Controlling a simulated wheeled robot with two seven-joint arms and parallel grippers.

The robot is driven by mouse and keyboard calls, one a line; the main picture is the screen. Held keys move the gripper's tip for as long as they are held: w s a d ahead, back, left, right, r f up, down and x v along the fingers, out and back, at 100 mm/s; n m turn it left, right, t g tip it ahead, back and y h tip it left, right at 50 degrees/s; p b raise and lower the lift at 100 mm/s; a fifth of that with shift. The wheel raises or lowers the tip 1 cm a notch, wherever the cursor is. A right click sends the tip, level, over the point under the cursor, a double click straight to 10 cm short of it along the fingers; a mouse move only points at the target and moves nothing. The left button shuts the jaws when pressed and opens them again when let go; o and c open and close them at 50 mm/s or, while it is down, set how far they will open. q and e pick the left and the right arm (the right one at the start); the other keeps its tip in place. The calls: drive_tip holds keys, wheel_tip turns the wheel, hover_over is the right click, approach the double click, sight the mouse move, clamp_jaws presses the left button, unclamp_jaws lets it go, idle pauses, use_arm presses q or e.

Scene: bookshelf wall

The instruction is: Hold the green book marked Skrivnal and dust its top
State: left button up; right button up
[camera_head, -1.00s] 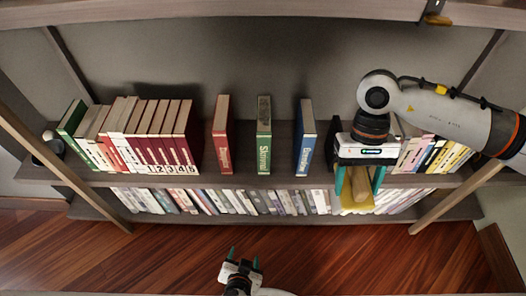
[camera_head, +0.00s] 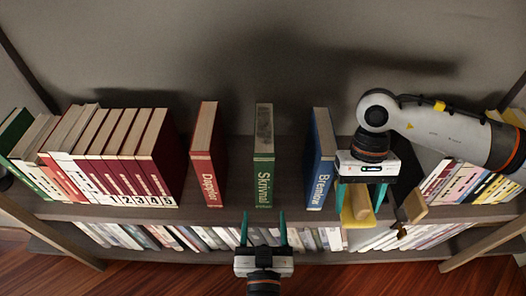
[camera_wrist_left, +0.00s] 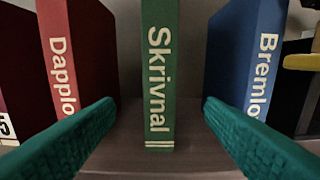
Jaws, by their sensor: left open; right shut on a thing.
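The green Skrivnal book (camera_head: 264,180) stands upright alone on the shelf, with dark grey dust over its top. In the left wrist view its spine (camera_wrist_left: 158,75) is centred between my teal fingers. My left gripper (camera_head: 264,222) is open and empty in front of this spine, with a fingertip to either side and apart from the book. My right gripper (camera_head: 361,205) is shut on a duster (camera_head: 358,204) with a wooden-looking handle and a yellow part. It is right of the blue book, and its jaws partly hide the duster.
A red Dapplo book (camera_head: 207,160) stands left of the green book and a blue Bremlo book (camera_head: 321,165) right of it, with gaps between. A row of numbered red volumes (camera_head: 130,150) is further left. More books (camera_head: 185,238) fill the lower shelf.

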sight(264, 190)
drive_tip(key=shift+s+r+p, duration=0.1)
drive_tip(key=shift+r+p, duration=0.35)
drive_tip(key=shift+r, duration=0.1)
use_arm(q)
drive_tip(key=w+p, duration=0.3)
drive_tip(key=w, duration=0.7)
drive_tip(key=shift+r, duration=0.1)
use_arm(e)
wheel_tip(264, 190, up, 3)
use_arm(q)
drive_tip(key=shift+w, duration=0.8)
use_arm(e)
drive_tip(key=shift+r, duration=0.15)
use_arm(q)
drive_tip(key=shift+c, duration=0.4)
drive_tip(key=c, duration=1.2)
drive_tip(key=shift+o, duration=0.2)
drive_tip(key=shift+s+f, duration=0.1)
drive_tip(key=shift+f, duration=0.2)
